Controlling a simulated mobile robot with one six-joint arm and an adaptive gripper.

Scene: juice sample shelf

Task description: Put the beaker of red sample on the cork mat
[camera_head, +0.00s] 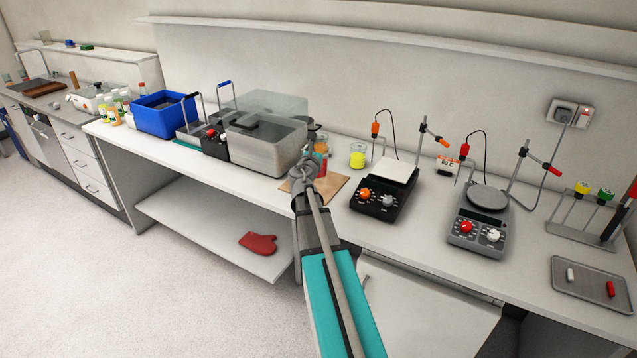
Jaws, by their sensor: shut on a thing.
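The beaker of red sample (321,166) shows as a small patch of red at the end of my arm, mostly hidden by my gripper (313,168). My gripper is shut on it. The cork mat (335,188) is a flat tan sheet on the white bench, partly covered by my arm. In the picture the red beaker lies over the mat's back part. I cannot tell whether it touches the mat or hangs above it.
A beaker with yellow liquid (357,156) and one with orange liquid (321,146) stand just behind. A hotplate (385,190) is close on the right, with a second device (478,220) beyond. A grey water bath (262,145) stands left. A tray (592,285) lies far right.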

